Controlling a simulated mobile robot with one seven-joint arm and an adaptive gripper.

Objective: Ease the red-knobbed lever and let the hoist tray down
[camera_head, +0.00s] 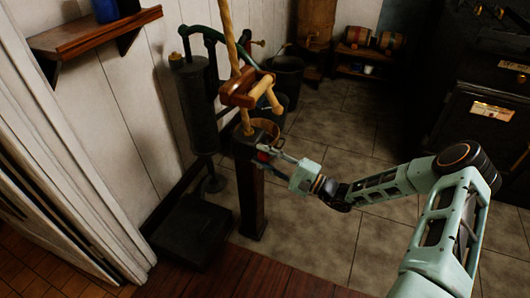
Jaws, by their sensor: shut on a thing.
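A dark post (250,198) stands upright left of the middle. A small red knob (263,156) shows at its upper right side, mostly hidden by the gripper. My gripper (271,154) reaches in from the right and is shut on the red knob. The lever behind the knob is too small and too hidden to make out. A rope (227,30) runs from the top of the view down to a wooden block with a handle (242,90) above the post. I cannot tell which thing is the hoist tray.
A dark flat platform (190,235) lies low, left of the post. A dark cylinder with pipes (198,105) stands by the white panelled wall. A wooden shelf (95,38) juts out at the upper left. The tiled floor (310,250) is clear below my arm.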

